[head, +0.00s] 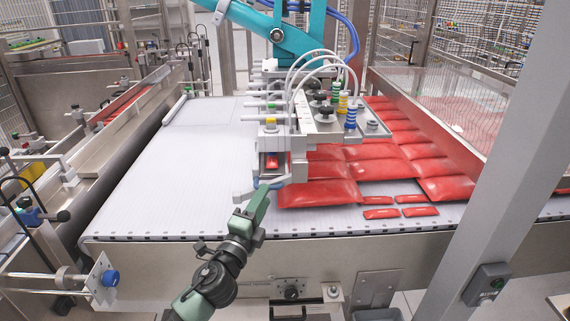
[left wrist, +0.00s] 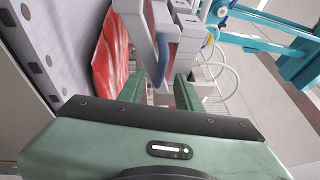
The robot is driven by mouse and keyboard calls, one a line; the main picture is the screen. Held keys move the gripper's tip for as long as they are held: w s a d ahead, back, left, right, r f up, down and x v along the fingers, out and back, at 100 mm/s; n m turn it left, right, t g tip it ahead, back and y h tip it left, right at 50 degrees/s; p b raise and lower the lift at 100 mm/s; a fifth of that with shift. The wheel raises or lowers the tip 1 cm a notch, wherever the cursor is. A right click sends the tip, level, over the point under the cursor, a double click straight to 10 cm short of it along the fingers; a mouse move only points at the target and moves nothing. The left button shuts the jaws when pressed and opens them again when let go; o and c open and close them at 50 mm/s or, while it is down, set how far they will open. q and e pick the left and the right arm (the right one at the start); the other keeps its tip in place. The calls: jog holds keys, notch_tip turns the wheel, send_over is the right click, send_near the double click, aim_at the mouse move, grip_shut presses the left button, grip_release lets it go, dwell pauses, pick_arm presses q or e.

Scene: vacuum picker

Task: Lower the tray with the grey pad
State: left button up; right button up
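A white and grey vacuum picker head (head: 325,125) hangs over the belt from a teal arm (head: 275,30). I cannot clearly tell a separate tray with a grey pad; a pale grey bracket (head: 242,197) shows at the head's lower front left. My left gripper (head: 264,188) is at this lower front corner. In the left wrist view its two green fingers (left wrist: 158,92) are apart, with a blue-grey curved handle (left wrist: 163,62) ahead of the gap. I cannot tell whether they touch it. My right gripper is not in view.
Red pouches (head: 318,193) lie on the white belt (head: 150,190) under and right of the picker head. The belt's left part is clear.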

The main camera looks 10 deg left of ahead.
pick_arm(q)
jog(key=w+d+r, duration=0.1)
jog(key=w, duration=0.6)
jog(key=shift+w+r+p, duration=0.15)
jog(key=shift+w+p, duration=0.1)
jog(key=shift+p, duration=0.1)
grip_shut()
